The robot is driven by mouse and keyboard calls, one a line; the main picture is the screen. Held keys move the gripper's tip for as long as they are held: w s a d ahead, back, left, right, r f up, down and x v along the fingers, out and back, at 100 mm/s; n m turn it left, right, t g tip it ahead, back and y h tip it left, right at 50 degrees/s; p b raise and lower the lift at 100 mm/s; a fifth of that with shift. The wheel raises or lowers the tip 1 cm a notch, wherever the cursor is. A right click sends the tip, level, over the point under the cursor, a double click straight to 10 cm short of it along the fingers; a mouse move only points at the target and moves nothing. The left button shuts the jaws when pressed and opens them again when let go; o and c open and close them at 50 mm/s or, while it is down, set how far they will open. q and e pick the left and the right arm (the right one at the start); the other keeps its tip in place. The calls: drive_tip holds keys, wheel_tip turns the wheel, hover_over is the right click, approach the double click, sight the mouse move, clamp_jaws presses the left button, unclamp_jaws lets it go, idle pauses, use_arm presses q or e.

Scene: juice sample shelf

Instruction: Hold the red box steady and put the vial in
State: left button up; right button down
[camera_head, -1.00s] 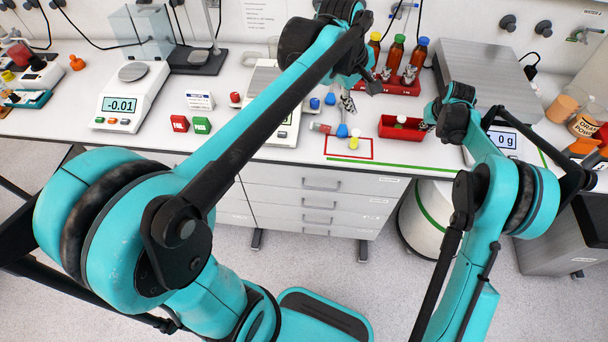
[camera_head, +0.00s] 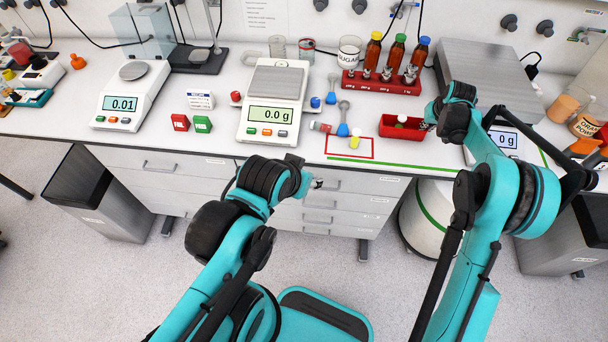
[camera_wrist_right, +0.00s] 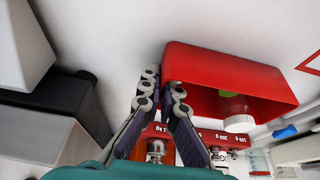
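The red box (camera_head: 391,132) sits on the bench, right of the red outlined square. A small vial with green in it and a pale cap (camera_wrist_right: 238,112) is inside the box; it shows small in the head view (camera_head: 402,121). My right gripper (camera_head: 428,126) is at the box's right end. In the right wrist view its fingers (camera_wrist_right: 162,88) are close together at the end wall of the box (camera_wrist_right: 225,68) and look closed on it. My left gripper (camera_head: 314,184) is in front of the bench edge, away from the box, with nothing visible in it; its finger opening is too small to judge.
A red rack (camera_head: 380,83) with several bottles stands behind the box. A balance (camera_head: 273,113) reading 0.0 g is to the left. A red-capped tube (camera_head: 320,127), blue scoops (camera_head: 343,129) and a yellow item (camera_head: 354,142) lie left of the box. A steel-topped unit (camera_head: 490,75) stands behind right.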

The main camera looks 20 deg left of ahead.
drive_tip(key=c, duration=1.6)
unclamp_jaws()
drive_tip(key=shift+c, duration=0.2)
